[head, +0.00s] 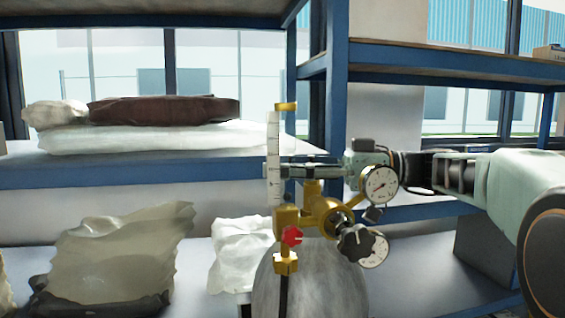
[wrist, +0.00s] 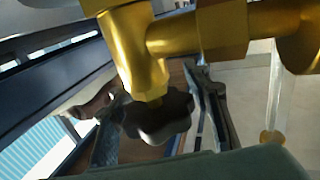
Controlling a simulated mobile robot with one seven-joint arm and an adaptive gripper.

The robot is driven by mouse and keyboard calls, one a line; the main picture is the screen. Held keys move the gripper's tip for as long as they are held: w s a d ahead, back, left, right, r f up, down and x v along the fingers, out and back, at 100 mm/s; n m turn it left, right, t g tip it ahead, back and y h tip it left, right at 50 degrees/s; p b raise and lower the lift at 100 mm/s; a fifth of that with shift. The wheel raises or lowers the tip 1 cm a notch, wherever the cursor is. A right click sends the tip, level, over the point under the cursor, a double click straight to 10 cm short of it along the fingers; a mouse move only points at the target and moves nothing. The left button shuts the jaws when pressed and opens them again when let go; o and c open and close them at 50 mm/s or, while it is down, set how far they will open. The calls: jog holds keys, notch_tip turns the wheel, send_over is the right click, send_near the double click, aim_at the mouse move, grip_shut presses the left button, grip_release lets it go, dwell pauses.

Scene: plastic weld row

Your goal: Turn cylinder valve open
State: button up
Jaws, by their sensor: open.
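The grey gas cylinder (head: 310,280) stands in the middle of the head view, with a brass valve and regulator body (head: 322,212) on top. In the wrist view the black lobed valve handwheel (wrist: 157,118) sits on the end of the brass valve neck (wrist: 135,50). My gripper (head: 290,172) reaches in from the right, level above the brass body. Its open fingers lie on either side of the handwheel in the wrist view (wrist: 160,105). I cannot tell whether they touch it. The handwheel is hidden behind my gripper in the head view.
Close by are two gauges (head: 378,185), a black regulator knob (head: 357,243), a red knob (head: 292,236) and an upright flow tube (head: 273,160) in front of my fingers. A blue rack post (head: 337,120) stands behind. Bags (head: 115,255) fill the shelf at left.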

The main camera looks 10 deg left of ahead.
jog(key=shift+a, duration=0.15)
jog(key=c, duration=1.1)
jog(key=shift+c, duration=0.2)
grip_shut()
jog(key=shift+s+n+g, duration=0.35)
jog(key=shift+n+g, duration=0.45)
jog(key=shift+g, duration=0.4)
jog(key=shift+s+d+r+n+g+h+p, duration=0.1)
jog(key=shift+s+d+n+g+h+p, duration=0.2)
jog(key=shift+n+g+h+p, duration=0.6)
jog(key=shift+s+d+r+n+g+h+p, duration=0.15)
jog(key=shift+s+n+g+h+p, duration=0.35)
jog(key=shift+g, duration=0.75)
jog(key=shift+s+d+n+g+h+p, duration=0.2)
jog(key=shift+n+g+h+p, duration=0.2)
jog(key=shift+n+g, duration=0.6)
jog(key=shift+s+d+n+g+h+p, duration=0.25)
jog(key=shift+n+g+h+p, duration=0.45)
jog(key=shift+g+p, duration=0.15)
jog(key=shift+s+d+n+g+h+p, duration=0.25)
jog(key=shift+n+g+h+p, duration=0.35)
jog(key=shift+g+h+p, duration=0.15)
